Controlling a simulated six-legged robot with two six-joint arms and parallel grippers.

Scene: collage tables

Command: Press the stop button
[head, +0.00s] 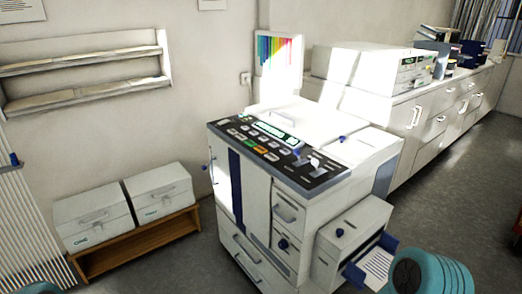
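A white duplicator machine (258,205) stands in the middle of the head view. Its dark, sloping control panel (318,178) faces up, with a lit green-white display (270,132) and rows of small keys. Among them is an orange-red key (262,150) near the panel's front edge, beside green and yellow keys. The key labels are too small to read, so I cannot tell for sure which one is the stop button. Nothing touches the panel. Neither of my grippers is in view; only teal parts of my arms show at the bottom edge.
An open blue tray (354,275) with printed paper juts out from the machine's right side. Two white boxes (92,216) sit on a low wooden bench (140,245) at left. A long white counter (440,120) runs behind right. Grey floor lies open between bench and machine.

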